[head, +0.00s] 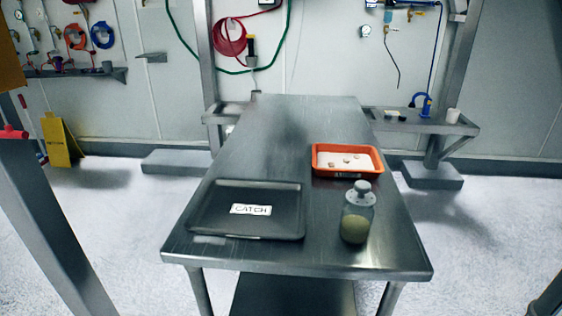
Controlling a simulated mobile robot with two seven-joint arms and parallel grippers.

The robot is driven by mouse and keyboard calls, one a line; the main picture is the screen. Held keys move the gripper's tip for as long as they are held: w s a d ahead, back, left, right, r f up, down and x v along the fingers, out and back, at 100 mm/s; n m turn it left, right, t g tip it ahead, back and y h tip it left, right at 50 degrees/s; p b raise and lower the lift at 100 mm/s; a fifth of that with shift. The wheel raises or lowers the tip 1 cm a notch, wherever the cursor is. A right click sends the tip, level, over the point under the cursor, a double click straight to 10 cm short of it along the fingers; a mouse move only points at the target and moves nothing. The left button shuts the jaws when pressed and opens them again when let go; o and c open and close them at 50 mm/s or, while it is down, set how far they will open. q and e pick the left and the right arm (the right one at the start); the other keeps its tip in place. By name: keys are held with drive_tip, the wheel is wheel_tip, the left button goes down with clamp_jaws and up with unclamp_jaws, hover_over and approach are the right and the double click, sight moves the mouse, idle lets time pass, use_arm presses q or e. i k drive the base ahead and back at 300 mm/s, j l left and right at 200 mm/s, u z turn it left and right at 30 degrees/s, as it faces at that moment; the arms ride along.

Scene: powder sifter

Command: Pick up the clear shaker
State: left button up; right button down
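The clear shaker (357,214) stands upright near the front right of the metal table. It is a see-through jar with a grey knobbed lid, and greenish-yellow powder fills its lower part. Nothing touches it, and its near side is unobstructed. Neither of my grippers shows in the head view.
The steel table (275,135) is clear toward the back. A black tray (213,224) labelled "CATCH" lies left of the shaker. An orange tray (316,161) with a white inside and small lumps sits behind the shaker. A yellow floor sign (58,142) stands far left.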

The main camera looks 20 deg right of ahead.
sight(355, 227)
drive_tip(key=z, duration=1.2)
drive_tip(key=k+l+z, duration=0.15)
drive_tip(key=j, duration=0.05)
